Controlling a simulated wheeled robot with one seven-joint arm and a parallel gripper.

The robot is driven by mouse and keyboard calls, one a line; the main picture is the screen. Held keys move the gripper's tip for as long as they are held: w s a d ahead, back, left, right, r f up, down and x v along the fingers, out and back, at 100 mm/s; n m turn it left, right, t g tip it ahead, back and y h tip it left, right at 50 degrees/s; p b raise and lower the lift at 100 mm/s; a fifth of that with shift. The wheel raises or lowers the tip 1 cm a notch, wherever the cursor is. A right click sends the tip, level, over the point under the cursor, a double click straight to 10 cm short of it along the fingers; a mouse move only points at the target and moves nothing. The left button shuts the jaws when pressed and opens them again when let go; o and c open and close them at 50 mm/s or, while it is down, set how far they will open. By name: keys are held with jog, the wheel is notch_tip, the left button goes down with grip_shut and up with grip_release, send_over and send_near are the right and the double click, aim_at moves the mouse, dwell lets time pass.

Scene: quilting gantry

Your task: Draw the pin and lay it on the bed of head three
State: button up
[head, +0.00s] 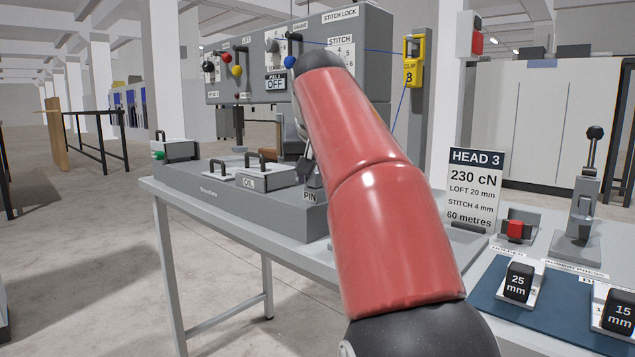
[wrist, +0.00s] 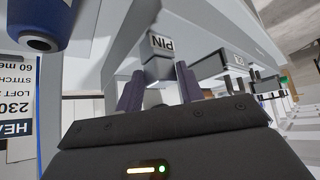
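The PIN label (head: 310,196) is on the right end of the grey machine bed (head: 195,182) in the head view. It shows upside down in the wrist view (wrist: 163,43), on a small grey block (wrist: 159,68). My gripper (wrist: 158,88) has its two dark fingers apart, just short of that block, with a gap between them. I cannot make out the pin itself as a separate part. In the head view my red arm hides most of my gripper and the area around the label.
The OIL cover (head: 265,176) and other handled covers sit on the bed. The stitch control box (head: 350,60) stands above it. On the right are the HEAD 3 sign (head: 474,188), a red switch (head: 515,230), a lever press (head: 580,225) and a blue mat (head: 487,304) with mm blocks.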

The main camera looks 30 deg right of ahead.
aim_at(315, 172)
jog(key=shift+r+p, duration=1.15)
jog(key=shift+p, duration=0.1)
jog(key=shift+r+p, duration=0.35)
jog(key=shift+r, duration=0.65)
